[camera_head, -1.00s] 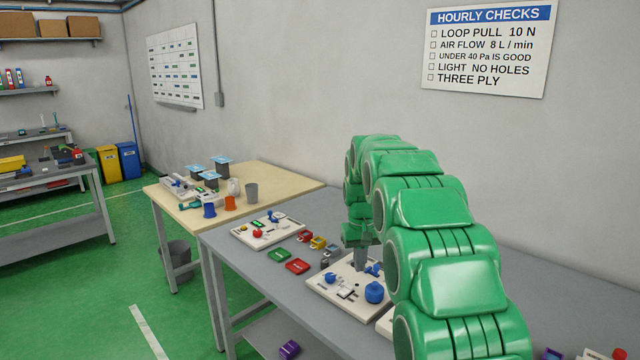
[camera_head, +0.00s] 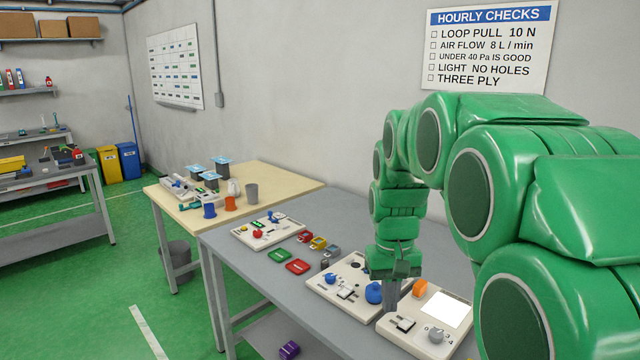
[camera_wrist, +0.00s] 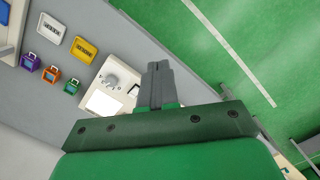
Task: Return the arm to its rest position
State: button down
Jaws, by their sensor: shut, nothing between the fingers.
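My green arm reaches in from the right in the head view and bends down over the grey table (camera_head: 345,205). My gripper (camera_head: 391,300) points downward near the blue knob (camera_head: 374,292) and the panel with a white square (camera_head: 445,310). I cannot tell from this view how high above the panels it hangs. In the wrist view my gripper (camera_wrist: 157,72) has its grey fingers together with nothing between them. The panel with the grey dial (camera_wrist: 118,75) lies beyond and left of the fingers there.
A white panel (camera_head: 320,287) with blue knobs and another panel (camera_head: 241,233) lie on the grey table. Green (camera_head: 279,255) and red (camera_head: 297,267) plates lie between them. A wooden table (camera_head: 290,180) with cups adjoins at the left. A wall stands behind.

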jog(key=s+f, duration=0.2)
jog(key=s, duration=1.3)
jog(key=s+d+f+m, duration=0.1)
jog(key=s+f, duration=0.1)
jog(key=s, duration=1.3)
jog(key=shift+d+f+g, duration=0.15)
jog(key=shift+d+g, duration=0.15)
jog(key=shift+g, duration=0.1)
jog(key=shift+s, duration=0.1)
